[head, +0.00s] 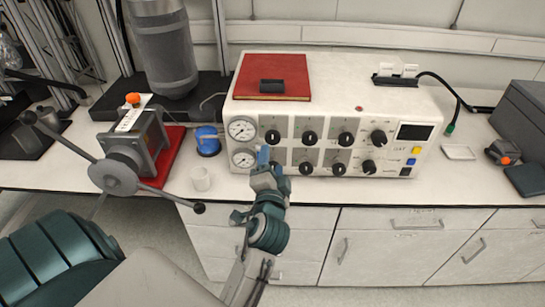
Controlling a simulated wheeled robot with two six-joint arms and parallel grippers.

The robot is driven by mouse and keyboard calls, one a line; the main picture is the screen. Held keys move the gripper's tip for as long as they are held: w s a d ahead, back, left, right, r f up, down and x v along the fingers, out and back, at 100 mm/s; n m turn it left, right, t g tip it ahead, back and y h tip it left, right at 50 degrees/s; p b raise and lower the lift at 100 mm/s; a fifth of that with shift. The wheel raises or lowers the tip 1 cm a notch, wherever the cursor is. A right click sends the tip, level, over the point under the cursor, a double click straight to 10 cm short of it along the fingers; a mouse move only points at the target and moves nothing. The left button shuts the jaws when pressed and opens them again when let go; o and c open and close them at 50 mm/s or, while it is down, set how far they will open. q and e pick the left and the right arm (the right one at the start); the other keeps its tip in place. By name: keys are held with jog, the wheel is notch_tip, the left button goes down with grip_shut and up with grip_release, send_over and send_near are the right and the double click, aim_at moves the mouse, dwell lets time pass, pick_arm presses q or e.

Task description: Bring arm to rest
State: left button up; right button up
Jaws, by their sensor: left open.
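My left gripper (265,163) is in front of the white control box (400,185), near its two pressure gauges. Its arm comes up from the bottom of the head view, teal and grey. The gripper is open, and I see nothing held in it. The fingertips overlap the lower left of the panel in the picture; I cannot tell whether they touch it. Part of the lower gauge's surroundings is hidden behind the gripper. My right gripper is not in view.
A grey reactor vessel (163,50) and a valve with a spoked handle (113,177) stand at left. A white cup (200,179) and blue-banded container (207,140) are beside the box. A red book (285,72) lies on it. Drawers (400,225) are below the bench.

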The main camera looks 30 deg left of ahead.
pick_arm(q)
jog(key=shift+s+d, duration=0.1)
jog(key=shift+s, duration=0.15)
dwell(0.4)
jog(key=s+f+n+g+h, duration=0.4)
jog(key=s+f+g, duration=0.2)
jog(key=s+f, duration=0.6)
jog(key=s+d+f+n+g+h, duration=0.1)
jog(key=s+d+f+g+h, duration=0.15)
jog(key=s, duration=0.25)
jog(key=s+d+f+g+h, duration=0.1)
jog(key=s+f+g+h, duration=0.1)
jog(key=s+f+g, duration=0.3)
jog(key=s+a+f, duration=0.1)
jog(key=a+f, duration=0.1)
jog(key=f, duration=1.4)
jog(key=s+a+f, duration=0.1)
jog(key=f, duration=1.5)
jog(key=s+a+f+n+b, duration=0.1)
jog(key=s+f, duration=1.6)
jog(key=f, duration=0.1)
jog(key=shift+s+a+g, duration=0.15)
jog(key=shift+s+g, duration=0.1)
jog(key=shift+g, duration=0.1)
